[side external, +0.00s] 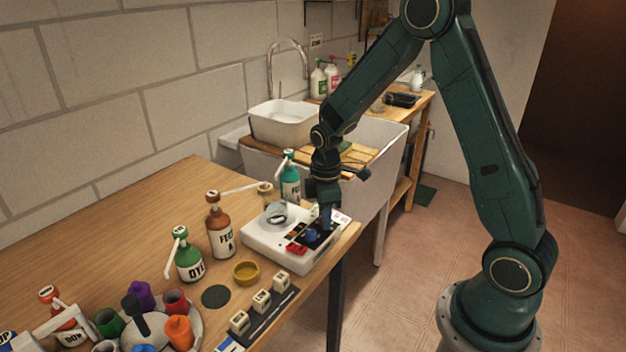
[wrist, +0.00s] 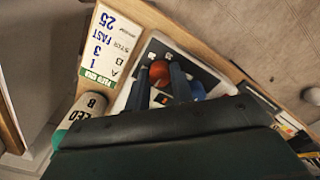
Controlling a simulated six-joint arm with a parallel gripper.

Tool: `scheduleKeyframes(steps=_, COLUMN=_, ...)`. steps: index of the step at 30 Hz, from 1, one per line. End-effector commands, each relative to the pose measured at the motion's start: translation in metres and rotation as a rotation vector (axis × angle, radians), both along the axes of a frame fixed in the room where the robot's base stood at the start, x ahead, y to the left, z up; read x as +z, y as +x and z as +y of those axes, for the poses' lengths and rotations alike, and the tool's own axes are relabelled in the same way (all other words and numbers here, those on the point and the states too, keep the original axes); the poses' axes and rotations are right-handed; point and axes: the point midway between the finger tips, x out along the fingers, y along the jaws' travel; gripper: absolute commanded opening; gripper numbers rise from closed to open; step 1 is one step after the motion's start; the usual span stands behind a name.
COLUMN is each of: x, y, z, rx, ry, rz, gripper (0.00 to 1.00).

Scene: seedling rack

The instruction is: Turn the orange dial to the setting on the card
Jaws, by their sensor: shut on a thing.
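In the wrist view the orange dial (wrist: 159,71) sits between the two fingers of my gripper (wrist: 160,84), which is shut on it. The dial is on a dark panel of a white box (side external: 283,250); in the side view my gripper (side external: 325,222) comes down over that panel and hides the dial. The dial's pointer and scale cannot be made out. A white card (wrist: 109,43) with a green band lies beside the box, with "25", "FAST", "3" and "1" on it. Its smaller print is hard to read.
A yellow dish (side external: 246,271) and stamped blocks (side external: 262,299) lie in front.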

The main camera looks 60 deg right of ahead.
Motion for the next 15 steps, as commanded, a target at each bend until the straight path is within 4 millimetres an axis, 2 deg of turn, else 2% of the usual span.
scheduleKeyframes(steps=8, x=0.0003, y=-0.0001, z=0.0004, rx=-0.069, ry=0.001, rz=0.001, gripper=0.0)
scheduleKeyframes(steps=15, x=0.0003, y=0.0001, z=0.0004, rx=-0.219, ry=-0.001, rz=0.001, gripper=0.0)
